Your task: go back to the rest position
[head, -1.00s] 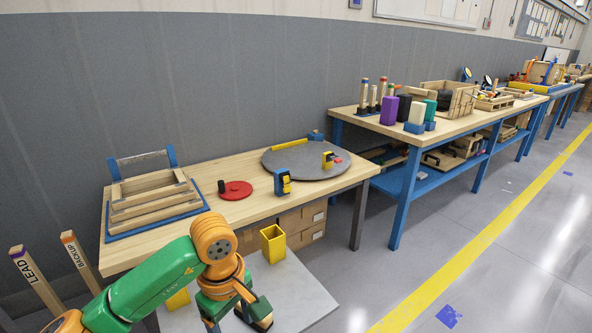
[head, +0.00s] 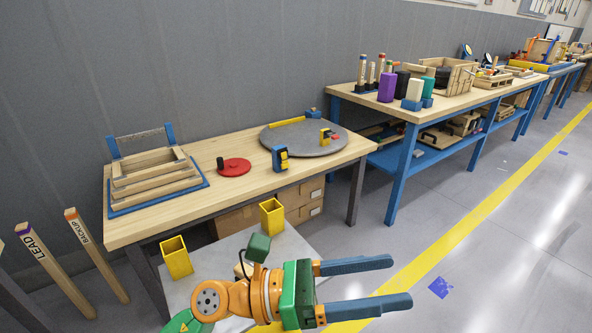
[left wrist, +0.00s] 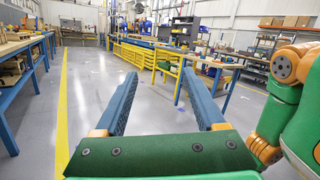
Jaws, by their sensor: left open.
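My left gripper (head: 368,286) is in the lower middle of the head view, with its two blue fingers spread apart and pointing right. Nothing is between the fingers. It is over the floor, to the right of a grey platform and in front of the workbench. In the left wrist view, the same open fingers (left wrist: 165,108) reach forward over the grey floor, touching nothing. A green and orange arm link of mine shows at the right of that view. My right gripper is not in the head view.
A wooden workbench (head: 238,201) holds a wooden frame stack (head: 155,180), a red disc (head: 234,167) and a grey round plate (head: 296,143). Two yellow bins (head: 175,257) stand on the grey platform (head: 222,262). Posts marked LEAD (head: 52,268) and BACKUP (head: 95,255) stand at left.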

